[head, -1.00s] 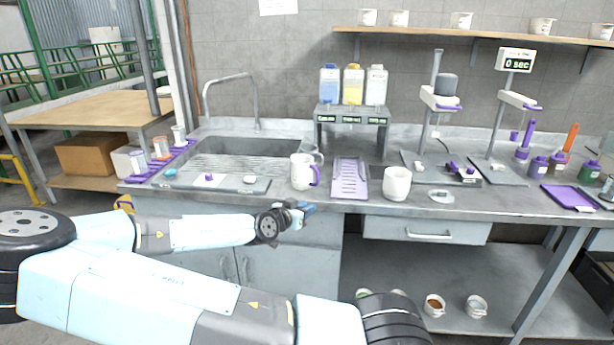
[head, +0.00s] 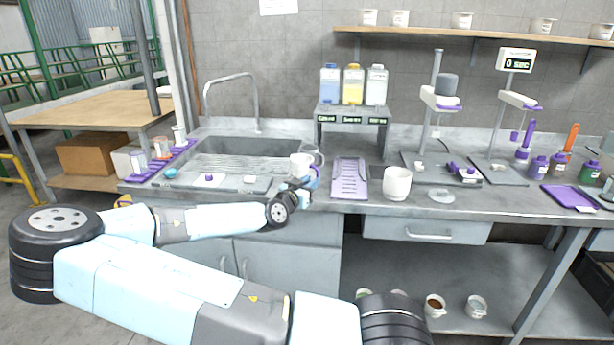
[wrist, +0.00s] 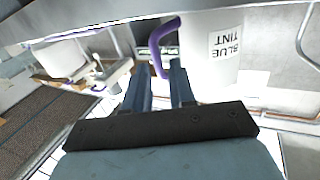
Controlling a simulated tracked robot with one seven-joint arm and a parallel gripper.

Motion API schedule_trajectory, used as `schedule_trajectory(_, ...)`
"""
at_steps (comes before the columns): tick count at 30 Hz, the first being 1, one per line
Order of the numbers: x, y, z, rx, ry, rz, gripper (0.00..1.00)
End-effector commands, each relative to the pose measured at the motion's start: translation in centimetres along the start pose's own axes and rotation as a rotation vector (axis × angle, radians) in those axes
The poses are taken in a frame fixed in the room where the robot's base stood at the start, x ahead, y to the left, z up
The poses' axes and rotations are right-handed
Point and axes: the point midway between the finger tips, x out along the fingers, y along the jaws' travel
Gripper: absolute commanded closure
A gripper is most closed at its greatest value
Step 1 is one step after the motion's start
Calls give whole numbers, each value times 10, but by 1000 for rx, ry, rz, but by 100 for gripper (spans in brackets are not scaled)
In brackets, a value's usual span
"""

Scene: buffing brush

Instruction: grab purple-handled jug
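The purple-handled jug (head: 301,164) is white and stands upright at the counter's front edge, right of the sink; my gripper partly covers it in the head view. In the wrist view the jug (wrist: 213,62) appears upside down with a "BLUE TINT" label, and its purple handle (wrist: 156,47) curves on its left side. My gripper (wrist: 160,75) is open, its two fingers apart. The handle shows at and between the fingertips; I cannot tell whether they touch it. In the head view my gripper (head: 304,186) is just in front of the jug.
A purple slotted rack (head: 349,178) lies right of the jug, and another white jug (head: 397,183) stands beyond it. The sink (head: 250,155) is behind and to the left. A small stand (head: 352,112) with bottles is at the back.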

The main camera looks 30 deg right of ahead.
Motion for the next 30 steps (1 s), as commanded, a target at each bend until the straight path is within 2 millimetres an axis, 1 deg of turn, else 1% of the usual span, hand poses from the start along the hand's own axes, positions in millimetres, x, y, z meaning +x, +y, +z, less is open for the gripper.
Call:
schedule_trajectory(1, 6, 1, 0, -1, -1, 2, 75)
schedule_trajectory(3, 11, 1, 0, -1, -1, 2, 75)
schedule_trajectory(11, 23, 1, 0, -1, 0, 1, 75)
schedule_trajectory(21, 62, 4, -1, -1, -1, 2, 75)
schedule_trajectory(25, 68, 4, -1, -1, -1, 0, 75)
schedule_trajectory(30, 69, 4, -1, -1, -1, 0, 75)
